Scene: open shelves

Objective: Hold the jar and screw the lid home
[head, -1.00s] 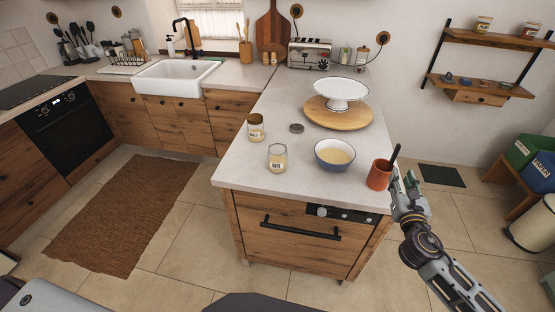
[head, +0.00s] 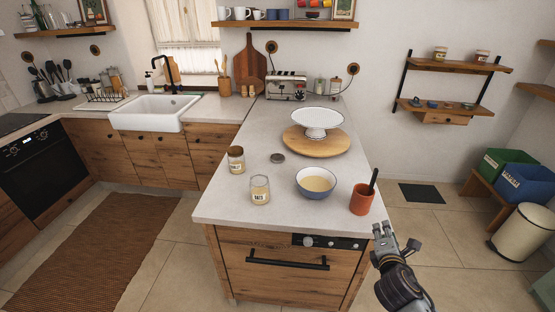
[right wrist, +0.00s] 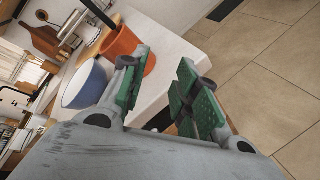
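A clear glass jar (head: 260,190) with pale contents and a label stands upright near the counter's front; no lid shows on it. A second labelled jar (head: 236,160) behind it to the left wears a brown lid. A loose round grey lid (head: 277,158) lies flat on the counter behind the clear jar. My right gripper (head: 396,240) is off the counter's right front corner, apart from both jars and the lid. In the right wrist view (right wrist: 163,62) its green-padded fingers are spread with nothing between them. My left gripper is not in view.
A blue bowl (head: 316,183) and an orange cup (head: 362,199) with a dark handle in it stand right of the clear jar. A white cake stand (head: 315,122) rests on a round wooden board (head: 315,145) behind. The counter's left front (head: 220,205) is clear.

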